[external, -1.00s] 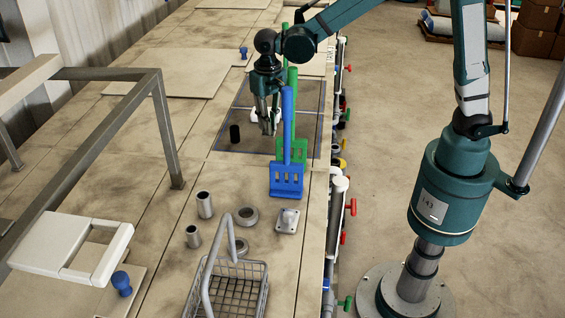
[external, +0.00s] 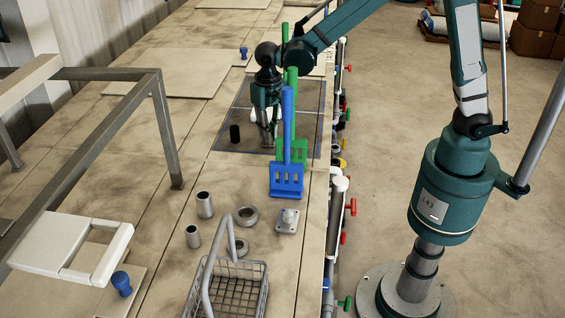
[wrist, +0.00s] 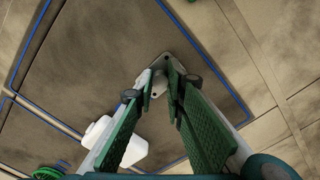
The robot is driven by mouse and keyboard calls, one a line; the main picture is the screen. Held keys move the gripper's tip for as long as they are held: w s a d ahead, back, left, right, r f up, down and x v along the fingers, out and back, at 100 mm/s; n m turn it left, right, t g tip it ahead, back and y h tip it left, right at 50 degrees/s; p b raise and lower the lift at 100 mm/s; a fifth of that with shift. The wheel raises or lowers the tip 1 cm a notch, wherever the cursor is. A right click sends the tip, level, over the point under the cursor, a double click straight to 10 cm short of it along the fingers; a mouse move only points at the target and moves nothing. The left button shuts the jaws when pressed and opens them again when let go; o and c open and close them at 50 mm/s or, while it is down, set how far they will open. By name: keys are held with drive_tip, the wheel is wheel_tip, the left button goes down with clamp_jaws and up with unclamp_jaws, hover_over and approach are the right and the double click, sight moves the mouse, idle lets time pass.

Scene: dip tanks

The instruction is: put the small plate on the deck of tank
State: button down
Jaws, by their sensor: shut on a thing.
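The small plate (wrist: 159,88) is a grey metal piece with holes, between my fingertips in the wrist view; the fingers hide part of it. My gripper (wrist: 165,76) is shut on it. In the external view my gripper (external: 268,144) is low over the dark, blue-outlined deck panel (external: 222,145), behind the blue and green paddles. The panel also fills much of the wrist view (wrist: 90,70). I cannot tell whether the plate touches the deck.
A black cylinder (external: 235,133) stands left of my gripper. A white block (wrist: 122,150) is near the fingers. A similar knobbed plate (external: 288,220), rings and a wire basket (external: 235,285) are nearer the camera.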

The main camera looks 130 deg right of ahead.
drive_tip(key=shift+f, duration=0.15)
drive_tip(key=c, duration=2.4)
unclamp_jaws()
drive_tip(key=shift+o, duration=0.2)
drive_tip(key=shift+r, duration=0.25)
wheel_tip(320, 180, up, 12)
